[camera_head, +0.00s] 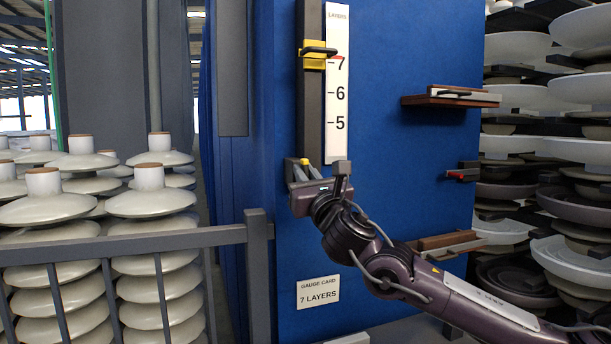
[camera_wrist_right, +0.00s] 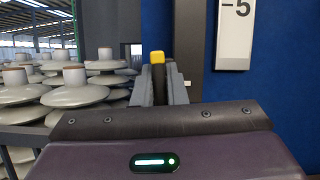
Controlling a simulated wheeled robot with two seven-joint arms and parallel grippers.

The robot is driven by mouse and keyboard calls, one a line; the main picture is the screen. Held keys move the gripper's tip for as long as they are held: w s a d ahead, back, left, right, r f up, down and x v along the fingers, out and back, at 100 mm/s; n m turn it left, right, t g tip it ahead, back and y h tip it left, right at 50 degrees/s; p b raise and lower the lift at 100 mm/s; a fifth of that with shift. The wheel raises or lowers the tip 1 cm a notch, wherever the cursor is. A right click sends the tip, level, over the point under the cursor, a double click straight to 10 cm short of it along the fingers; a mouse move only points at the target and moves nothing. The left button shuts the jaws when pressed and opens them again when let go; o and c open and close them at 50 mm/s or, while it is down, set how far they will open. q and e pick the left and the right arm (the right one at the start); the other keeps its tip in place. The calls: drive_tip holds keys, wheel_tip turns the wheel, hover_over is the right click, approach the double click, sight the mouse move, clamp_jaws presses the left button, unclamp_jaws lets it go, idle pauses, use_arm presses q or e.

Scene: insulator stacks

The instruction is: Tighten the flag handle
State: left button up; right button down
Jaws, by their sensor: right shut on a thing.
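My right gripper (camera_head: 305,170) is at the lower end of the dark vertical rail (camera_head: 311,115) on the blue panel. Its fingers are shut on a dark handle with a yellow tip (camera_head: 304,161). In the right wrist view the handle (camera_wrist_right: 158,58) stands upright between the two grey fingers, its lower part hidden by the gripper body. Higher on the rail sits a yellow slider (camera_head: 313,62) with a black lever (camera_head: 318,50) lying across it. A red pointer beside it is at the 7 on the white layers scale (camera_head: 337,100). My left gripper is out of view.
A grey railing (camera_head: 130,244) stands at left before stacks of pale insulators (camera_head: 150,204). A gauge card (camera_head: 318,293) reading 7 LAYERS is low on the panel (camera_head: 390,110). Small wooden shelves (camera_head: 430,101) and a red-tipped piece (camera_head: 461,175) are at right, beside more stacks.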

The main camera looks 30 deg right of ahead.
drive_tip(key=shift+f+m+h+b, duration=0.25)
drive_tip(key=shift+m+h+b, duration=0.15)
drive_tip(key=shift+m+b, duration=0.45)
drive_tip(key=m+h+b, duration=0.1)
drive_tip(key=m+b, duration=0.1)
drive_tip(key=m, duration=0.1)
drive_tip(key=m+g+h+b, duration=0.1)
drive_tip(key=m+h+b, duration=0.1)
drive_tip(key=m+b, duration=0.1)
drive_tip(key=shift+d+f, duration=0.1)
drive_tip(key=shift+f, duration=0.05)
drive_tip(key=m+g+b, duration=0.1)
drive_tip(key=m, duration=0.1)
drive_tip(key=m+g+h+b, duration=0.1)
drive_tip(key=m, duration=0.2)
drive_tip(key=shift+d+h, duration=0.1)
drive_tip(key=shift+h, duration=0.2)
drive_tip(key=shift+m+g+h+b, duration=0.4)
drive_tip(key=shift+m+g+b, duration=0.15)
drive_tip(key=shift+m, duration=0.6)
drive_tip(key=m+g, duration=0.1)
drive_tip(key=m, duration=0.2)
drive_tip(key=shift+d, duration=0.1)
drive_tip(key=m+g, duration=0.2)
drive_tip(key=m, duration=0.3)
drive_tip(key=shift+s+d+f+m, duration=0.1)
drive_tip(key=shift+m, duration=0.2)
drive_tip(key=shift+g, duration=0.25)
